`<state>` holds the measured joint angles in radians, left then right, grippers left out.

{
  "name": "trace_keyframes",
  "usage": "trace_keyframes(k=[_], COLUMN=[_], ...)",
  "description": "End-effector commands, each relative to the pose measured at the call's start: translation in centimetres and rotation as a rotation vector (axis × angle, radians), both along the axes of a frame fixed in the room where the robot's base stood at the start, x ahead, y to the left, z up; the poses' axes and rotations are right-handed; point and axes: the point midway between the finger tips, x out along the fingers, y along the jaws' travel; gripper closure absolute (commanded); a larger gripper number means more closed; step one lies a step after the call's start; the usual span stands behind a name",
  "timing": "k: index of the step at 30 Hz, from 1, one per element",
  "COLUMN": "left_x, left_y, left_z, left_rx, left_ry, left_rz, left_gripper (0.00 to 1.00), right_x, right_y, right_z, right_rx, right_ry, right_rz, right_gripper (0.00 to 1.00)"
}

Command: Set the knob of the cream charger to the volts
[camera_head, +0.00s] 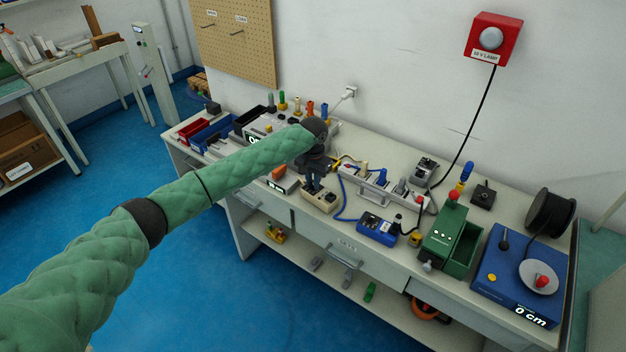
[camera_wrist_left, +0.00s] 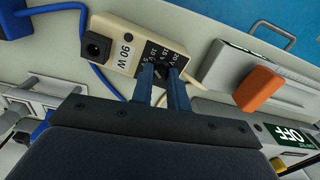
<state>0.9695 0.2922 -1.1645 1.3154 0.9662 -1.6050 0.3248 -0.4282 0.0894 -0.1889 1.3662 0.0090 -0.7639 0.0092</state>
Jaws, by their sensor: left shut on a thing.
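The cream charger (camera_head: 322,203) lies on the bench near its front edge, under my left gripper (camera_head: 314,186). In the left wrist view the cream charger (camera_wrist_left: 112,40) shows a "90 W" label, a dark round socket and a black dial plate (camera_wrist_left: 158,55) with white volt markings. My left gripper (camera_wrist_left: 172,82) reaches down to this dial with its two fingers shut on the knob. The knob is mostly hidden between the fingertips, so its exact setting cannot be read. My right gripper is in neither view.
A grey device with an orange block (camera_wrist_left: 258,88) lies close beside the charger. A blue box (camera_head: 377,228) stands to its right, with a blue cable running between. A socket strip (camera_head: 360,183) lies behind.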

Motion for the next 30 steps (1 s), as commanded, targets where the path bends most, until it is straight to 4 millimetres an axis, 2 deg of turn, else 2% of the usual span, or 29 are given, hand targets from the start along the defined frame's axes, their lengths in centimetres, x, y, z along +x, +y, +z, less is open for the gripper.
trace_keyframes(k=[18,19,22,30], left_x=[0.03,0.02,0.03,0.02], left_y=[-0.03,-0.04,-0.03,-0.02], left_z=[0.06,0.06,0.05,0.05], left_rx=[-0.001,-0.001,-0.001,-0.001], left_ry=[-0.001,-0.001,-0.001,-0.001], left_rz=[-0.023,-0.023,-0.023,-0.023], left_gripper=[1.0,0.82,0.62,0.61], right_x=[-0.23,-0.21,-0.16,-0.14], right_y=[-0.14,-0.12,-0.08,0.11], right_z=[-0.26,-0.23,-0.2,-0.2], right_rx=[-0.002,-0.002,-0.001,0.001], right_ry=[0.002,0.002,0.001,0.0], right_rz=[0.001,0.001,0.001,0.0], right_gripper=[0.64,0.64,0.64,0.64])
